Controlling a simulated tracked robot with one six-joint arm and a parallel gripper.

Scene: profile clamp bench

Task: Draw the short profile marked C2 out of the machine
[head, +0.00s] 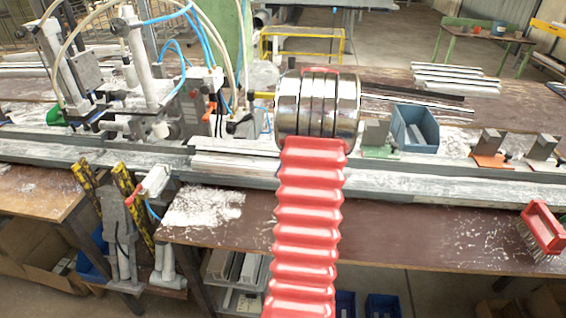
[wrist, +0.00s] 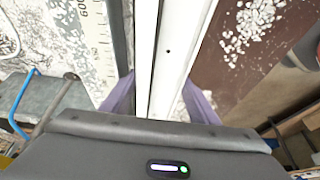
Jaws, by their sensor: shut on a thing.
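A white profile (wrist: 180,50) with a small dark hole runs up the middle of the wrist view. My gripper (wrist: 158,98) has a purple finger on each side of it and is shut on it. I see no C2 mark on it. In the head view silver-white profile lengths (head: 235,160) lie along the rail, just left of my arm, beside the clamping machine (head: 150,90). My arm's red bellows and metal cylinder hide my gripper in that view. I cannot tell whether the held profile is still inside the machine.
A red brush (head: 543,230) lies at the bench's front right. White chips litter the bench. A scale (wrist: 85,25) lies left of the profile. Hoses hang around the machine.

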